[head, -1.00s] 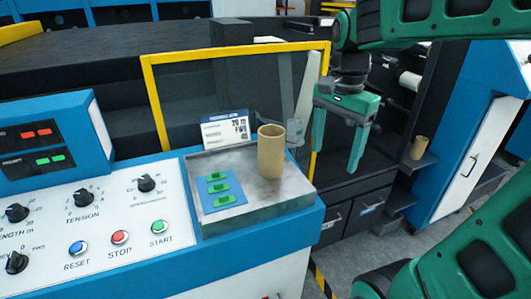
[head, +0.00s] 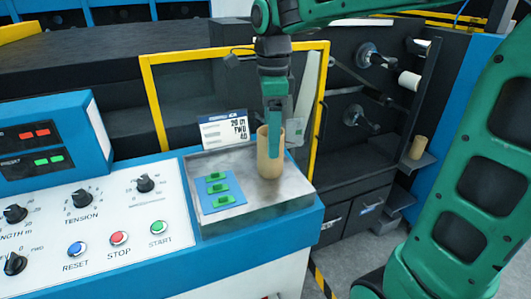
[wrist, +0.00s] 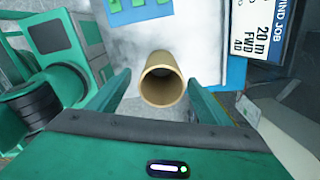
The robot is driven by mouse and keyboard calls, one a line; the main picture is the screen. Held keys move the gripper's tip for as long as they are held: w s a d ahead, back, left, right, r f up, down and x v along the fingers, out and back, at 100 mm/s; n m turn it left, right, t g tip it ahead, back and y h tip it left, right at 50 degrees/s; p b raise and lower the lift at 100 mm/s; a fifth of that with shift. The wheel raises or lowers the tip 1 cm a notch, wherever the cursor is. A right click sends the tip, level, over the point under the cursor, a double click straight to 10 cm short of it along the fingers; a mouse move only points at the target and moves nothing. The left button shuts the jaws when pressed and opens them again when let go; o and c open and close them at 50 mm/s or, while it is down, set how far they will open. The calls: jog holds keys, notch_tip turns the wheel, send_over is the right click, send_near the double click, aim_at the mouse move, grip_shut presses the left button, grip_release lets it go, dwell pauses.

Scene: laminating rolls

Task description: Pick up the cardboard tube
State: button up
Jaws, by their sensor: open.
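The tan cardboard tube (head: 268,169) stands upright on the grey metal top of the console, beside a small blue card with green pieces. My gripper (head: 274,150) is over it, pointing down, and one finger covers part of the tube in the head view. In the wrist view I look down into the tube's open end (wrist: 163,78). The open fingers of my gripper (wrist: 160,88) are on its left and right, with a visible gap on each side.
The blue card (head: 219,191) lies left of the tube, and a job sign (head: 225,130) stands behind it. A yellow-framed guard (head: 150,95) is behind the console. Another tan tube (head: 418,147) stands on a side shelf at right. Buttons and knobs fill the panel (head: 100,230).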

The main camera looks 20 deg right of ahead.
aim_at(268, 168)
jog(key=shift+w+f, duration=0.15)
jog(key=shift+f, duration=2.95)
jog(key=c, duration=1.1)
